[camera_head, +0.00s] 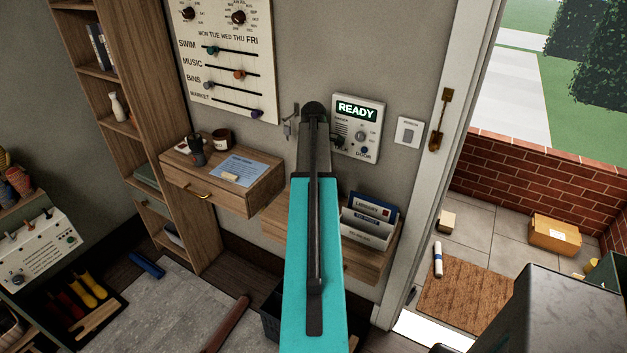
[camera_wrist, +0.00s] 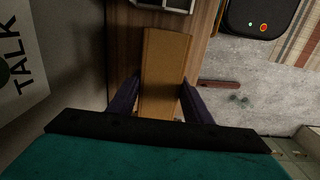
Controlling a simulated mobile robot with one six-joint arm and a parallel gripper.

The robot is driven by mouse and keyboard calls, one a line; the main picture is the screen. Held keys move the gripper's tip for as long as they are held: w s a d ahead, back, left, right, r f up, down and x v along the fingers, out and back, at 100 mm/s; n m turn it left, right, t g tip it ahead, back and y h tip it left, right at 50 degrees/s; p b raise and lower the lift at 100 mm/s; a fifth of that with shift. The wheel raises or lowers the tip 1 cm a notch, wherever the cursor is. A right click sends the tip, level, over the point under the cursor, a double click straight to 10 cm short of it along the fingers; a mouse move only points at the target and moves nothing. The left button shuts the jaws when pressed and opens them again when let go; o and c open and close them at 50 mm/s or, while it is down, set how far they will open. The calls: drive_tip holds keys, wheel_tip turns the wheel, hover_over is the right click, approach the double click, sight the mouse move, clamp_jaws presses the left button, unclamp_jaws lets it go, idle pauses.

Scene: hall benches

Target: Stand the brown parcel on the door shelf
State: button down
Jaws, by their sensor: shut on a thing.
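In the wrist view my gripper (camera_wrist: 160,82) has its two dark fingers on either side of a brown parcel (camera_wrist: 166,60), shut on it. The parcel's long narrow face points at the camera. Behind it is the wooden door shelf (camera_wrist: 122,42). I cannot tell whether the parcel touches it. In the head view the door shelf (camera_head: 372,268) is low on the wall beside the door frame, partly behind my teal arm. My gripper and the held parcel are hidden there.
A letter rack (camera_head: 369,222) stands on the shelf's right part; its edge shows in the wrist view (camera_wrist: 165,5). A drawer shelf (camera_head: 225,185) is to the left, and the READY panel (camera_head: 357,128) above. Outside, a cardboard box (camera_head: 555,235) and a small box (camera_head: 447,220) lie on the paving.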

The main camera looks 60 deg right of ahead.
drive_tip(key=shift+f, duration=0.1)
drive_tip(key=c, duration=0.9)
unclamp_jaws()
drive_tip(key=shift+r, duration=0.2)
drive_tip(key=shift+r+b, duration=1.5)
drive_tip(key=shift+r, duration=4.45)
